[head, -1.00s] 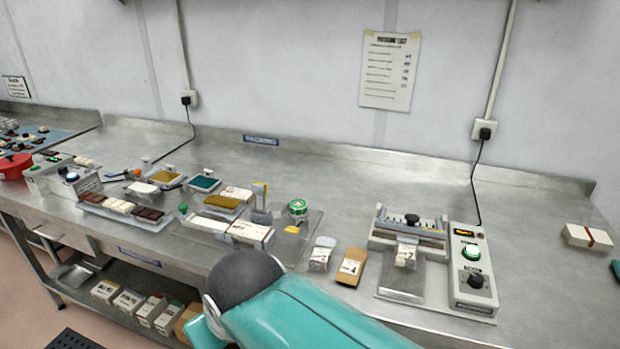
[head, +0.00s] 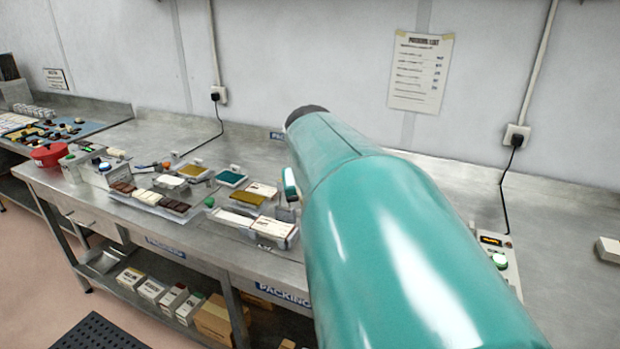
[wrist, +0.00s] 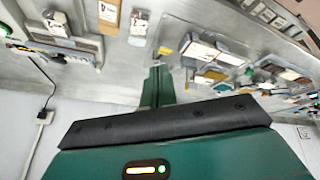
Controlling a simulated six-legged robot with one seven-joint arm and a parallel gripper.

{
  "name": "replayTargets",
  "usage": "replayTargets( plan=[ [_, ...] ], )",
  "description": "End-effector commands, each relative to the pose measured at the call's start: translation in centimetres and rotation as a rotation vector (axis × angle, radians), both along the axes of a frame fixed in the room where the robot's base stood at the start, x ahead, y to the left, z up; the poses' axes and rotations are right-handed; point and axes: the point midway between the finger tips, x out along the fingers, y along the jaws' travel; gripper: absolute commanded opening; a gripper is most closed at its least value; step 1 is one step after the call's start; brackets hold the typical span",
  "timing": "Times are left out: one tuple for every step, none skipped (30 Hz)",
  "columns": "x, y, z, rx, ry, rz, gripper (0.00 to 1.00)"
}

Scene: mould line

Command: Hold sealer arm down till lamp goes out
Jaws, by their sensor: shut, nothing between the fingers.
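The sealer (wrist: 88,42) is at the upper left of the wrist view, with a small packet on its plate. Its black-knobbed arm (wrist: 62,58) shows there, but I cannot tell how far down it is. In the head view my arm hides most of the sealer; only its control box (head: 512,272) shows, with an amber display and a pale, glowing green-white lamp (head: 500,260). My gripper (wrist: 158,72) is shut and empty, over the bench to the side of the sealer and apart from it.
Trays of chocolates (head: 160,201) and cards stand on the bench at left. A brown packet (wrist: 108,14) and a white packet (wrist: 138,26) lie between sealer and trays. A power cable (head: 503,190) runs from the wall to the sealer. A pale box (head: 608,250) lies far right.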

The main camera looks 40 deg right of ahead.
Motion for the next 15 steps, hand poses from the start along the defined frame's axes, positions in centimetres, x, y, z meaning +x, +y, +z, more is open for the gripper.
replayTargets(
  plan=[
    [0.1, -2.3, 0.1, 0.003, 0.003, -0.04, 0.0],
    [0.1, -3.4, 0.2, 0.005, 0.004, -0.06, 0.0],
    [0.1, -5.0, 0.3, 0.006, 0.004, -0.085, 0.0],
    [0.1, -6.2, 0.3, 0.007, 0.004, -0.105, 0.0],
    [0.0, -7.4, 0.4, 0.01, 0.004, -0.125, 0.0],
    [-0.2, -9.0, 0.4, 0.014, 0.003, -0.151, 0.0],
    [-0.4, -10.2, 0.5, 0.015, 0.003, -0.171, 0.0],
    [-0.6, -11.5, 0.5, 0.019, 0.001, -0.191, 0.0],
    [-0.9, -13.2, 0.5, 0.023, -0.002, -0.218, 0.0],
    [-1.3, -14.4, 0.5, 0.027, -0.003, -0.237, 0.0],
    [-1.7, -15.7, 0.5, 0.029, -0.006, -0.259, 0.0],
    [-2.2, -17.4, 0.5, 0.034, -0.01, -0.285, 0.0],
    [-2.7, -18.7, 0.5, 0.037, -0.012, -0.306, 0.0],
    [-3.3, -20.0, 0.4, 0.042, -0.016, -0.327, 0.0],
    [-4.0, -21.7, 0.4, 0.046, -0.021, -0.355, 0.0]
  ],
)
